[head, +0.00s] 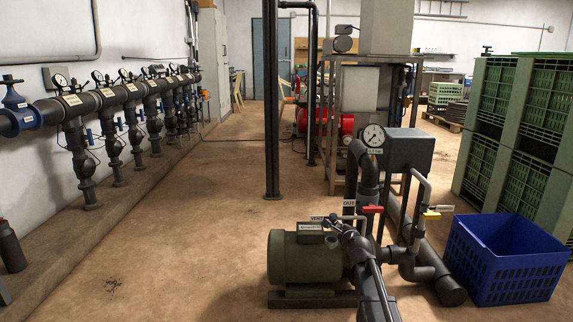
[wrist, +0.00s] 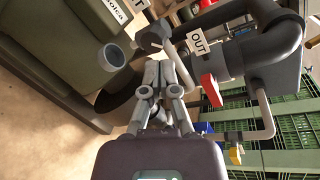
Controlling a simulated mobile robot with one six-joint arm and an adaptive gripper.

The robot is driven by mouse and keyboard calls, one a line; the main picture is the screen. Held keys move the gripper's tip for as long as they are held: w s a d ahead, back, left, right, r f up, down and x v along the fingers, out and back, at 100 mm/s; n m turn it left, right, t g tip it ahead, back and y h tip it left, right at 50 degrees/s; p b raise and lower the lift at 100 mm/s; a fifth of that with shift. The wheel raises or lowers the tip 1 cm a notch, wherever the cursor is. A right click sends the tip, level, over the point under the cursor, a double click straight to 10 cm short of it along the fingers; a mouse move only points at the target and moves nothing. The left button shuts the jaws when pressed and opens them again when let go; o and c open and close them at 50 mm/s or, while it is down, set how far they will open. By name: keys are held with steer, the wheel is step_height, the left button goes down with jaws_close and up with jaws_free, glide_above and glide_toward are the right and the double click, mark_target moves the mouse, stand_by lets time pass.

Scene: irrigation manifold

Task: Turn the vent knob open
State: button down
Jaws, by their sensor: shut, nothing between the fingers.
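The vent knob (wrist: 154,37) is a dark grey round cap in the wrist view, at the top middle beside a bent light grey pipe. In the head view a small VENT label (head: 317,218) stands above the green pump motor (head: 297,256); the knob is hard to make out there. My gripper (wrist: 161,66) is shut and empty. Its fingertips point at the knob and appear just short of it; I cannot tell whether they touch. In the head view my gripper (head: 338,231) is beside the motor's right end, near the label.
A red-handled valve (head: 372,209) with an OUT label (wrist: 199,42) and a yellow-handled valve (head: 431,215) stand close by. A pressure gauge (head: 374,136) is above. A blue crate (head: 510,275) stands at right. The floor left of the motor is clear.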

mark_target(343, 219)
steer(key=shift+w, duration=0.15)
steer(key=w, duration=0.6)
steer(key=shift+w, duration=0.3)
steer(key=shift+f, duration=0.2)
stand_by(0.9)
steer(key=shift+d+f+b, duration=0.25)
steer(key=shift+d+b, duration=0.2)
steer(key=shift+d, duration=0.1)
stand_by(0.4)
steer(key=shift+d+f+b, duration=0.35)
steer(key=shift+d, duration=0.05)
steer(key=shift+d+r+p, duration=0.25)
steer(key=shift+d+p, duration=0.05)
stand_by(0.5)
steer(key=shift+s, duration=0.15)
